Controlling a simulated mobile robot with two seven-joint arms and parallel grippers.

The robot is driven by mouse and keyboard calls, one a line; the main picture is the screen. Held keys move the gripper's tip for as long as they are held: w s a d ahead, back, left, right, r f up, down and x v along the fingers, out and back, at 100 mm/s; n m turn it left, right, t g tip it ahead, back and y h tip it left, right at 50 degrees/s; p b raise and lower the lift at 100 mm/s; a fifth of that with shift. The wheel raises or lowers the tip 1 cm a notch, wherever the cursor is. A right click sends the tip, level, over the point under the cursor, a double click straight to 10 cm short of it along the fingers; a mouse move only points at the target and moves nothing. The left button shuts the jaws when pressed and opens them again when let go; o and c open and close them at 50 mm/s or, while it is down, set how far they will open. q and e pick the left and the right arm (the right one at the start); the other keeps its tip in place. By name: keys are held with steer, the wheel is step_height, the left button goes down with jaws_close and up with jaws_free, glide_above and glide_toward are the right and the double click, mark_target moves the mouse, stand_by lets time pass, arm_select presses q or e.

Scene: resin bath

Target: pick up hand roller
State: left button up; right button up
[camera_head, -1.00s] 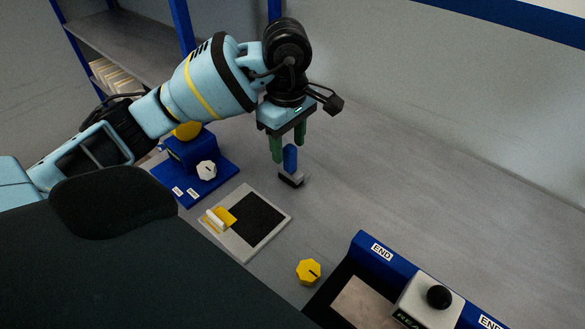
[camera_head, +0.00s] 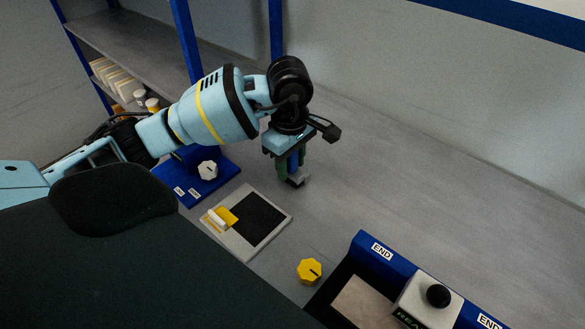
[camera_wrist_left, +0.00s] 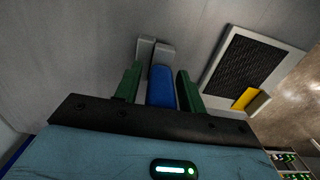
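The hand roller (camera_head: 296,181), a blue-handled tool with a grey and dark base, stands upright on the grey worktop. My left gripper (camera_head: 293,172) is lowered over it, pointing down, with its green fingers on either side of the handle. In the left wrist view the blue handle (camera_wrist_left: 161,88) lies between the two green fingers (camera_wrist_left: 158,88), with narrow gaps showing on both sides. The fingers are open and not closed on it. The grey base (camera_wrist_left: 155,50) shows beyond the fingertips. My right gripper is not in view.
A light tray with a black pad (camera_head: 256,219) and a yellow and white piece lies nearby. A blue stand (camera_head: 212,179) with a white knob, a yellow knob (camera_head: 309,271) and a blue-framed bath (camera_head: 365,252) are around.

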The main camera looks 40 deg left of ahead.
arm_select(q)
jaws_close()
steer(key=shift+r, duration=0.45)
steer(key=r, duration=0.2)
steer(key=shift+s+d+r, duration=0.3)
steer(key=shift+s, duration=0.05)
steer(key=s+d+r, duration=0.1)
steer(key=s+d, duration=0.7)
steer(key=s, duration=0.4)
steer(key=shift+s+d+r, duration=0.15)
steer(key=shift+d+r, duration=0.1)
steer(key=shift+d, duration=0.1)
